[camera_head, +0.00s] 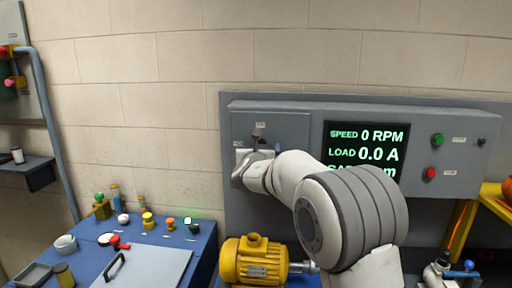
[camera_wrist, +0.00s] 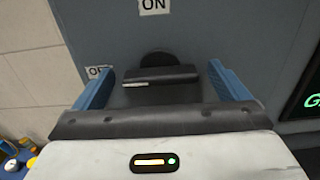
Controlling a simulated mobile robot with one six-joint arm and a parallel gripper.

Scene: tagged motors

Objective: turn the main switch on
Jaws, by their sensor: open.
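The main switch (camera_wrist: 158,73) is a black handle in front of a round dark base on the grey panel. In the wrist view an ON label (camera_wrist: 154,5) is above it and a partly covered label, seemingly OFF (camera_wrist: 97,72), is at its left. The handle lies roughly crosswise in that view. My gripper (camera_wrist: 162,80) is open, with one blue finger on each side of the handle and gaps showing beside it. In the head view my gripper (camera_head: 262,150) is at the left part of the panel and hides most of the switch.
The panel has a lit display (camera_head: 367,146) reading 0 RPM and 0.0 A, a green button (camera_head: 437,140) and a red button (camera_head: 429,173). A yellow motor (camera_head: 252,262) stands below. A blue bench (camera_head: 204,250) with several small items is at the left.

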